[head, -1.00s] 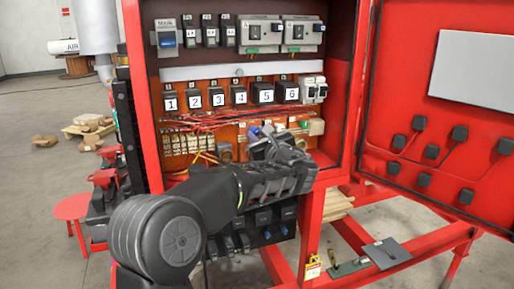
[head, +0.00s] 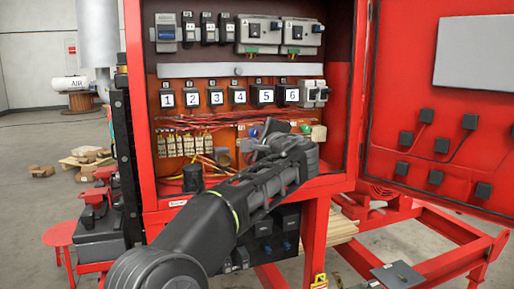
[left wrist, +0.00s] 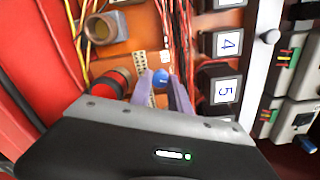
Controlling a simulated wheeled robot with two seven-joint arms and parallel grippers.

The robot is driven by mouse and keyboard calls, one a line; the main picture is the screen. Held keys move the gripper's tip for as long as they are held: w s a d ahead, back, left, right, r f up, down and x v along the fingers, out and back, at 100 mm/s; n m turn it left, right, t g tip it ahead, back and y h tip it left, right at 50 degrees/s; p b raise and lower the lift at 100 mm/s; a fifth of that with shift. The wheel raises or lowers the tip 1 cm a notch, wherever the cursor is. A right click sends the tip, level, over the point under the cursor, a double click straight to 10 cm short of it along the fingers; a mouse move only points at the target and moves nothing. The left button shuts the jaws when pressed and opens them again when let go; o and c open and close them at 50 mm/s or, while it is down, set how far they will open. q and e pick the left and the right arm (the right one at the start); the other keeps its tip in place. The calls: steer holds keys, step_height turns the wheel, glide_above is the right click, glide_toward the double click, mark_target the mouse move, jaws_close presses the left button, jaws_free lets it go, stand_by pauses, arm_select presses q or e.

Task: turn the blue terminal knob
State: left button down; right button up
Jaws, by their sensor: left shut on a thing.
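The blue terminal knob (left wrist: 161,76) is small and round. In the left wrist view it sits between the tips of my left gripper (left wrist: 161,82), whose two fingers are shut on it. In the head view my left gripper (head: 276,130) reaches into the lower right of the red cabinet (head: 343,110). Its wrist and hand hide most of the fingers and the terminal row there. My right gripper is in neither current view.
A red round part (left wrist: 112,84) and a grey-brown cylindrical fitting (left wrist: 105,27) lie close to my left fingers. Red and yellow wires run nearby. Numbered black modules (head: 262,94) stand above. The cabinet door (head: 430,110) hangs open at the right.

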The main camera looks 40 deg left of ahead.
arm_select(q)
steer(key=shift+f+n+b, duration=0.1)
steer(key=shift+n+b, duration=0.8)
steer(key=shift+n, duration=0.4)
steer(key=c, duration=1.2)
jaws_free()
steer(key=shift+c, duration=0.2)
steer(key=shift+s+d, duration=0.1)
steer(key=b+v, duration=0.1)
steer(key=v, duration=0.6)
steer(key=shift+s+d+b, duration=0.2)
steer(key=shift+b, duration=0.15)
